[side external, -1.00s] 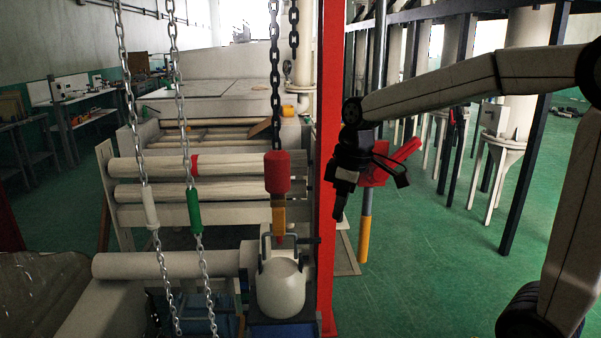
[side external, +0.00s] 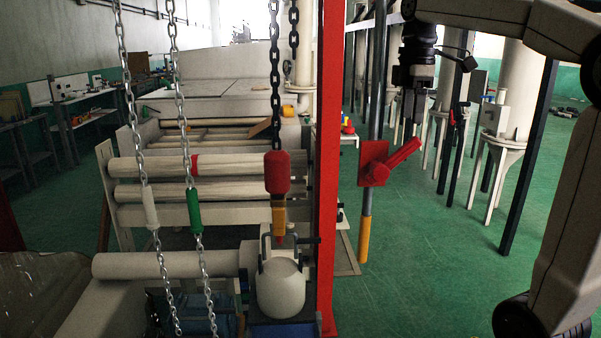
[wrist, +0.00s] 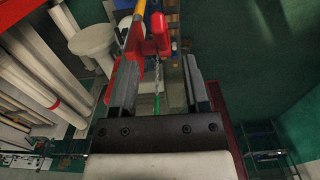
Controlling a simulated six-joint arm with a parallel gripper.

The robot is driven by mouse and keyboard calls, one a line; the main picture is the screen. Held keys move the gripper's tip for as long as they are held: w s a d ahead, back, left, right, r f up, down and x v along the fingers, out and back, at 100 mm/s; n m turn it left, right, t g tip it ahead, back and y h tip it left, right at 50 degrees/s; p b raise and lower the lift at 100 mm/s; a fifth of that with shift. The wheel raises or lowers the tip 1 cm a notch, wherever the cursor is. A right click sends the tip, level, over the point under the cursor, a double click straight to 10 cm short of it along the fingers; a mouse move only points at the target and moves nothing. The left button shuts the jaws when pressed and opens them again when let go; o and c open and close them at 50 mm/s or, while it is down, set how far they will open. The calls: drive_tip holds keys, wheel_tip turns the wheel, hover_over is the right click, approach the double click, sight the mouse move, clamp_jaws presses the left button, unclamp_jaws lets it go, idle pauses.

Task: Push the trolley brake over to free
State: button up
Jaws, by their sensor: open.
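The trolley brake is a red plate (side external: 371,160) on a grey and yellow post, with a red lever (side external: 398,158) slanting up to the right. The red lever also shows there (wrist: 158,32), beyond the fingertips at the top. From these views I cannot tell whether a finger touches the lever.
A tall red column (side external: 328,170) stands left of the brake post. Chains hang further left, one with a red and orange block (side external: 278,185). A white pot (side external: 281,288) stands below it. Pale legs and dark posts stand behind to the right. Green floor (side external: 420,270) is open at front right.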

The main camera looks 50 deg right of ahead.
sight(409, 142)
drive_tip(key=shift+f, duration=0.1)
drive_tip(key=shift+f, duration=3.8)
clamp_jaws()
